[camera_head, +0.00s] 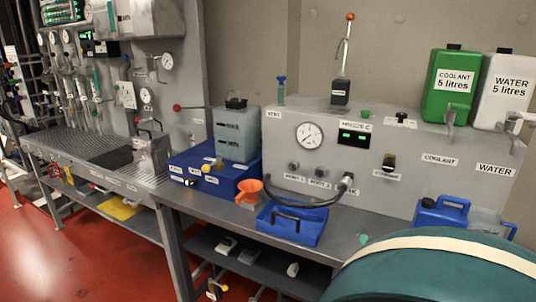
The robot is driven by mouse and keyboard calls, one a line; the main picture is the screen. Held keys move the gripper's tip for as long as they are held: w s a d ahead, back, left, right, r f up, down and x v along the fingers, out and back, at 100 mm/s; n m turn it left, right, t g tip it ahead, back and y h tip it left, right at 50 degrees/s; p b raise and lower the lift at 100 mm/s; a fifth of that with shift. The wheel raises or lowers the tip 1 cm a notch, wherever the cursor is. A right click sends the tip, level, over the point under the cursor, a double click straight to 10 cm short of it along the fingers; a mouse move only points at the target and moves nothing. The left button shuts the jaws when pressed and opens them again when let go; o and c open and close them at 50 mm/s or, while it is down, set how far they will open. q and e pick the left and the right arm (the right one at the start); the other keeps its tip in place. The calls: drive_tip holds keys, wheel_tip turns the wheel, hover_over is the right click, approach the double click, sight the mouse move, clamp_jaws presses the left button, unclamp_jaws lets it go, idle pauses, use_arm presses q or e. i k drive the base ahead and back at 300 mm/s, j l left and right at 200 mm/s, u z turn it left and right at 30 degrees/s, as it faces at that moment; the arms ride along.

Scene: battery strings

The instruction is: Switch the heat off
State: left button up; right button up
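Neither of my grippers is in view. The grey console (240,127) stands on the bench at centre right. On its front are a round dial gauge (310,135) and a black display (354,138) with lit green digits and a label below or beside it that seems to end in "C". A black switch (389,162) sits right of the display, with a small label below it too small to read. A small dark toggle (402,119) is above it, and two round knobs (293,166) (320,169) are below the gauge. I cannot tell which control is the heat switch or its position.
A blue box (215,181) with a grey tank (236,133) stands left of the console. Green coolant (452,88) and white water (505,92) containers stand on top. A teal rounded shape (440,272) fills the lower right.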

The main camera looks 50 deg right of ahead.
sight(192, 182)
drive_tip(key=z, duration=1.4)
